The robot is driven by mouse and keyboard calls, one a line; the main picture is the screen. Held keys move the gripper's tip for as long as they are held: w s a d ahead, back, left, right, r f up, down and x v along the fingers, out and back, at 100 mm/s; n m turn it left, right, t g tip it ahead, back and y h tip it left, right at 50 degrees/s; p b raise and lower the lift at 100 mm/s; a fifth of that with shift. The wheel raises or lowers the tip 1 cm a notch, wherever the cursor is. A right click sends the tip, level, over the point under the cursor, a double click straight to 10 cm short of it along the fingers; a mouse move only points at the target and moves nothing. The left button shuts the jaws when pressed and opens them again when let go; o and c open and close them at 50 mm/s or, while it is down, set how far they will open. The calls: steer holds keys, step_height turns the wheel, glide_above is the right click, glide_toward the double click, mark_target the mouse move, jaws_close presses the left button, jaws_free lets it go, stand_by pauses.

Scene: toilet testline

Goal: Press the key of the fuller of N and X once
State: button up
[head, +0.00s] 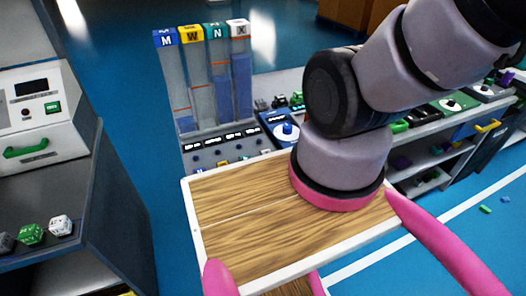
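A grey gauge panel (212,95) stands ahead, left of my arm, with upright columns labelled M, W, N and X. The N column (223,98) has a green label (215,31) and blue fill reaching about two thirds up. The X column (242,88) has a white label (238,28), and its blue fill reaches higher than N's. A sloped key panel (225,155) with small coloured keys sits at its foot. The keys are too small to read, and the wooden tray edge comes close in front.
A wood-topped tray (240,215) with a white rim is in front. A grey console (35,115) with a green handle and dice (32,234) stands at left. A bench with several devices (450,104) runs right. Blue floor (120,55) is clear behind.

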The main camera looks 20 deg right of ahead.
stand_by(0.4)
jaws_close()
stand_by(1.6)
